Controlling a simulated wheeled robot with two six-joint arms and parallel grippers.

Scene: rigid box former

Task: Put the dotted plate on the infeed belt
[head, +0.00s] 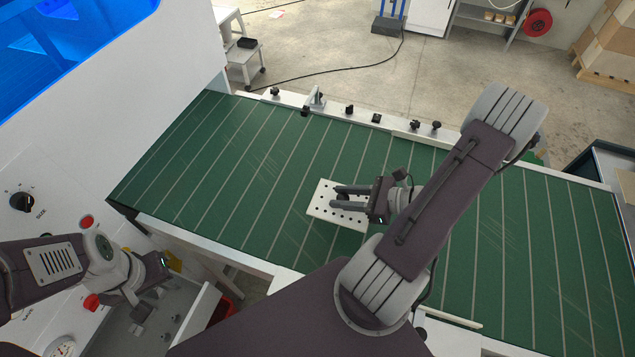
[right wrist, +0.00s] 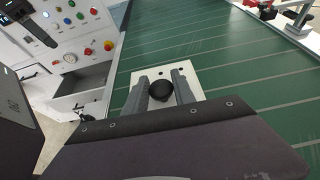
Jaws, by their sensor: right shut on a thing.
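The dotted plate (head: 322,211) is white with rows of dark holes. It is over the green infeed belt (head: 250,165), near the middle of its length, lying flat or nearly so. I cannot tell whether it touches the belt. My right gripper (head: 338,197) is above the plate, and its fingers hide part of it. In the right wrist view, the plate (right wrist: 196,87) shows under the fingers of my right gripper (right wrist: 162,85), which are shut on its black round knob (right wrist: 161,90). My left gripper (head: 150,305) is low at the left, away from the belt; its fingers are unclear.
A white machine with a blue window (head: 75,35) and control buttons (right wrist: 84,30) stands at the left. A rail with black knobs (head: 349,109) runs along the belt's far edge. An open grey drawer (head: 185,315) is below my left gripper. The belt around the plate is bare.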

